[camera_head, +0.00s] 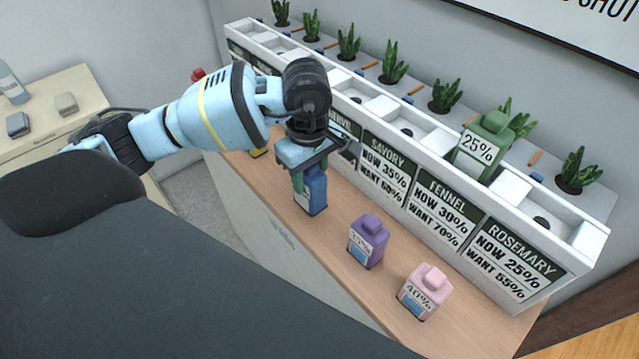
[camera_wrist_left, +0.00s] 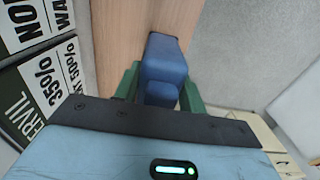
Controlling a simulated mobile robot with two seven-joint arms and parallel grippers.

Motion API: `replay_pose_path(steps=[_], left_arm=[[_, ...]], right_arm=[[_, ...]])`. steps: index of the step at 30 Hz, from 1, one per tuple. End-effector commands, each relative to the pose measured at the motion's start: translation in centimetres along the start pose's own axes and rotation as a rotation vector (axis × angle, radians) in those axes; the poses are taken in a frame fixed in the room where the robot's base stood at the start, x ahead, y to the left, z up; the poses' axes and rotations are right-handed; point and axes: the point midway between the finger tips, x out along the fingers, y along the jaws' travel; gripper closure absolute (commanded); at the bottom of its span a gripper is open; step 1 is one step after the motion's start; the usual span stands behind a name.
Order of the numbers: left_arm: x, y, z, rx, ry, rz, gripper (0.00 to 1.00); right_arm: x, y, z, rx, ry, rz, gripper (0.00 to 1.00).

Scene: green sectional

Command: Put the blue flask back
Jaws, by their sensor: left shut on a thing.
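The blue flask (camera_head: 315,191) is on or just above the wooden counter (camera_head: 290,232), below my left gripper (camera_head: 309,172). My left gripper is shut on it, with green fingers on both sides. In the left wrist view the blue flask (camera_wrist_left: 165,68) sits between the fingers of my left gripper (camera_wrist_left: 160,85). The flask looks upright. I cannot tell whether its base touches the counter. My right gripper is in neither view.
A purple flask (camera_head: 368,242) and a pink flask (camera_head: 424,291) stand on the counter to the right. A green flask (camera_head: 484,148) sits in the white labelled rack (camera_head: 590,250) behind. Potted plants line the back. A yellow object (camera_head: 259,152) is partly hidden by my arm.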

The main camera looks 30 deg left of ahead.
Motion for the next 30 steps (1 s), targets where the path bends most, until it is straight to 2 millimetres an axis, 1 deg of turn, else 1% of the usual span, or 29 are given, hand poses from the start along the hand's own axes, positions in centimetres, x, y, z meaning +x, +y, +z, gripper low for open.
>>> replay_pose_path(steps=[1, 3, 11, 14, 18, 21, 30], left_arm=[[-0.1, 0.6, 0.3, 0.000, 0.000, 0.003, 0.92], [0.0, 1.0, 0.6, -0.001, 0.000, 0.002, 0.92], [0.1, 1.4, 0.8, 0.000, -0.001, 0.002, 0.92], [0.1, 2.1, 1.3, 0.001, -0.001, 0.002, 0.92], [2.3, 1.9, 1.2, -0.002, 0.000, -0.002, 0.92], [3.4, 1.9, 1.2, 0.000, 0.000, 0.000, 0.92], [3.8, 1.9, 1.2, 0.000, 0.000, 0.001, 0.92]], right_arm=[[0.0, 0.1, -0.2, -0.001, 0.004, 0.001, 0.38], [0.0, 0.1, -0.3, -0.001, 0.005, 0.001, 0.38], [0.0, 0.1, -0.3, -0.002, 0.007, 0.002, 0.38], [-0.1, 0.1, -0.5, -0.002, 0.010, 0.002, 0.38], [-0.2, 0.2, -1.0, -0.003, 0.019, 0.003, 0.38], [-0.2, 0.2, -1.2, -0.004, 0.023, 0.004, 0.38], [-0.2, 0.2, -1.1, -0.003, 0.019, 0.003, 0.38]])
